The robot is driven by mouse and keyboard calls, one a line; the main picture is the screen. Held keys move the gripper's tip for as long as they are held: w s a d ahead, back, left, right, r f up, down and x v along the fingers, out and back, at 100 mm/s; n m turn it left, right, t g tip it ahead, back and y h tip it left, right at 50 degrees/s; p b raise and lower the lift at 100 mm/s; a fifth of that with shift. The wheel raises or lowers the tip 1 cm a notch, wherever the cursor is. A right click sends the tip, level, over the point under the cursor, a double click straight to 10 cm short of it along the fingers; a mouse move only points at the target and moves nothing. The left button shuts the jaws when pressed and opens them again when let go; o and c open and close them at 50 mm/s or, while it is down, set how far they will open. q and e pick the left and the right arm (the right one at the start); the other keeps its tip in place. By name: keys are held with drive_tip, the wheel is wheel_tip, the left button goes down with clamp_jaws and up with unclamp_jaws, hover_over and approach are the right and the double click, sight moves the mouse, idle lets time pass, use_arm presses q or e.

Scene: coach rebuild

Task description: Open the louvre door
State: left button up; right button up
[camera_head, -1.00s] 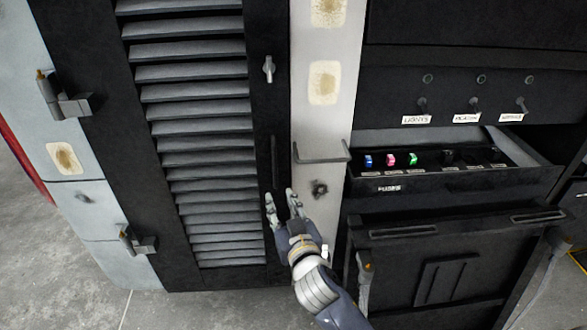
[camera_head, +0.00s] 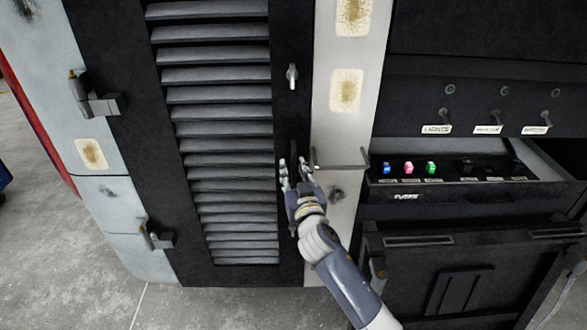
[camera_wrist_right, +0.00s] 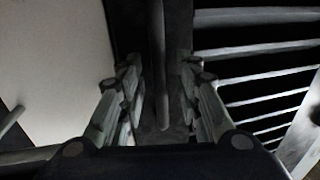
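The louvre door (camera_head: 285,110) is a black frame with grey slats, hinged on its left side, and it looks shut. A small grey latch (camera_head: 292,76) sits high on its right stile. A dark vertical bar handle (camera_head: 294,150) is on the same stile, lower down; it also shows in the right wrist view (camera_wrist_right: 158,60). My right gripper (camera_head: 294,172) is at the handle's lower part. In the right wrist view its fingers (camera_wrist_right: 160,95) are apart, one on each side of the handle, with gaps. My left gripper is not in view.
An open fuse drawer (camera_head: 440,190) with coloured fuses sticks out at the right, below labelled switches. A grey bracket (camera_head: 340,166) juts from the pale post beside the door. Grey floor (camera_head: 200,307) lies clear in front.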

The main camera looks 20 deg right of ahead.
drive_tip(key=shift+w, duration=0.25)
clamp_jaws()
drive_tip(key=shift+s, duration=0.1)
